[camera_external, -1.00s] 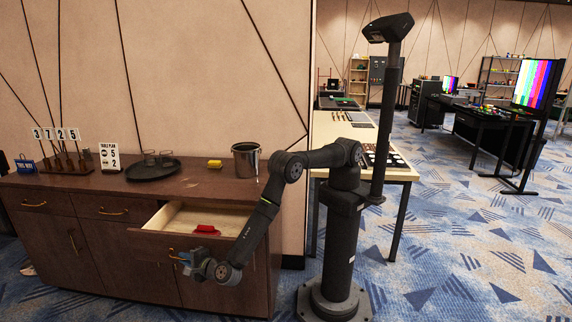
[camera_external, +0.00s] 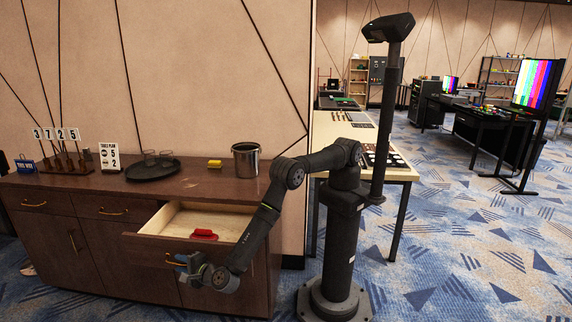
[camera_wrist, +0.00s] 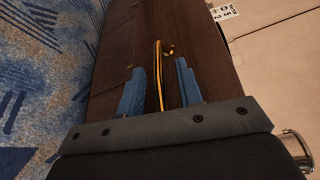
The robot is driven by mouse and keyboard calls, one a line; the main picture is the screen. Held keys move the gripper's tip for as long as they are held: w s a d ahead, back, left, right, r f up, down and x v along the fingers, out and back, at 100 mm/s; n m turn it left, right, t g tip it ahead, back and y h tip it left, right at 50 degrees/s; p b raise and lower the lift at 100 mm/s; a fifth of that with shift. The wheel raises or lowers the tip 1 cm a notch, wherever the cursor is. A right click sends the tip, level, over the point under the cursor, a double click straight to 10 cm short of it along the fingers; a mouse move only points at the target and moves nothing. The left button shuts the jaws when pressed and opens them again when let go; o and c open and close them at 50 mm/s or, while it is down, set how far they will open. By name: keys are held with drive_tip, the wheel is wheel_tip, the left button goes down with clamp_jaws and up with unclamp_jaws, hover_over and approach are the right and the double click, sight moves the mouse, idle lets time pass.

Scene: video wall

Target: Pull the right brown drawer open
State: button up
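The right brown drawer (camera_external: 180,248) of the wooden cabinet stands well open in the external view, its pale interior showing with a red object (camera_external: 203,234) inside. My gripper (camera_external: 180,264) is low at the drawer's front, beside its brass handle (camera_external: 171,257). In the wrist view, the two blue fingers of my gripper (camera_wrist: 160,66) are apart, one on each side of the long brass handle (camera_wrist: 158,80). Gaps show between the handle and both fingers; whether any part touches it is unclear.
The cabinet top (camera_external: 130,195) carries a dark tray (camera_external: 153,171) with glasses, a yellow block (camera_external: 215,163), a metal bucket (camera_external: 245,160) and number stands at the left. Closed drawers and doors lie left of the open drawer. Carpeted floor lies in front.

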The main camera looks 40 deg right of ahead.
drive_tip(key=v, duration=1.7)
drive_tip(key=shift+s+d, duration=0.15)
drive_tip(key=shift+s, duration=0.05)
drive_tip(key=shift+c, duration=0.2)
drive_tip(key=m+g+h, duration=0.6)
drive_tip(key=m+h, duration=0.1)
drive_tip(key=h, duration=0.1)
approach(198, 249)
wheel_tip(198, 249, down, 3)
drive_tip(key=w, duration=0.2)
drive_tip(key=w+a+r+m+g, duration=0.1)
drive_tip(key=a+r+g, duration=0.1)
drive_tip(key=r+g, duration=0.3)
drive_tip(key=w+a+r+m+g, duration=0.2)
drive_tip(key=r+g, duration=0.1)
drive_tip(key=r, duration=0.4)
drive_tip(key=shift+y, duration=0.4)
drive_tip(key=f, duration=1.1)
drive_tip(key=w+f, duration=0.1)
drive_tip(key=f, duration=0.5)
drive_tip(key=shift+d+f, duration=0.25)
drive_tip(key=shift+d, duration=0.15)
drive_tip(key=shift+s, duration=0.1)
clamp_jaws()
